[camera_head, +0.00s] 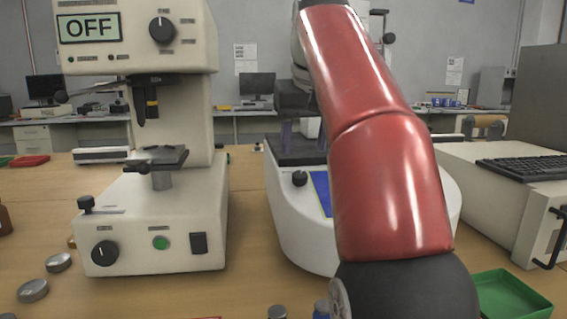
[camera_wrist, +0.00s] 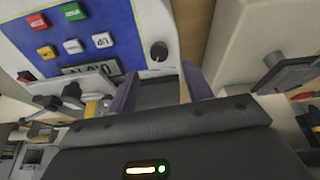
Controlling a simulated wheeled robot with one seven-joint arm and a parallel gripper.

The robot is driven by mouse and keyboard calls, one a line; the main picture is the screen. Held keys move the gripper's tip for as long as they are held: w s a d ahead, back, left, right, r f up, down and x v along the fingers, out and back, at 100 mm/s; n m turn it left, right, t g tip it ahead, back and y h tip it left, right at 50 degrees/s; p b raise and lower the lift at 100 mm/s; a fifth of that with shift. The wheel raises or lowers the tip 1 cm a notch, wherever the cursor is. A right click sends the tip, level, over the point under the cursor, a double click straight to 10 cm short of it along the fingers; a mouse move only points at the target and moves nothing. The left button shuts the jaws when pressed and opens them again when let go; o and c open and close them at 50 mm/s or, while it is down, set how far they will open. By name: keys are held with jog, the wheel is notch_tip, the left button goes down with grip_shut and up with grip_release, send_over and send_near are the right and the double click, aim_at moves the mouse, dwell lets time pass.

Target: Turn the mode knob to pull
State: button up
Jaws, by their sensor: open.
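A round black knob (camera_head: 299,178) sits on the white base of the middle machine (camera_head: 290,225), beside its blue panel (camera_head: 321,190). The knob also shows in the wrist view (camera_wrist: 159,50), with a small pale mark on it. Labels around it are too small to read. My gripper (camera_head: 305,147) is open and empty above and behind this knob, fingers down. In the wrist view my purple fingers (camera_wrist: 160,80) stand apart, with the knob beyond the gap between their tips, not touched. My red arm hides much of the machine in the head view.
The left machine has an OFF display (camera_head: 89,27), an upper knob (camera_head: 162,30) and a lower knob (camera_head: 104,253). A grey cabinet with a keyboard (camera_head: 530,167) stands at the right. A green tray (camera_head: 508,296) is at front right. Bare wooden table (camera_head: 245,215) lies between the machines.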

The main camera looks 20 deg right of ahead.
aim_at(300, 174)
jog(key=b+x, duration=0.3)
jog(key=x, duration=0.4)
jog(key=shift+w+d+f, duration=0.15)
jog(key=shift+w+f, duration=0.05)
jog(key=shift+f, duration=0.05)
jog(key=c, duration=1)
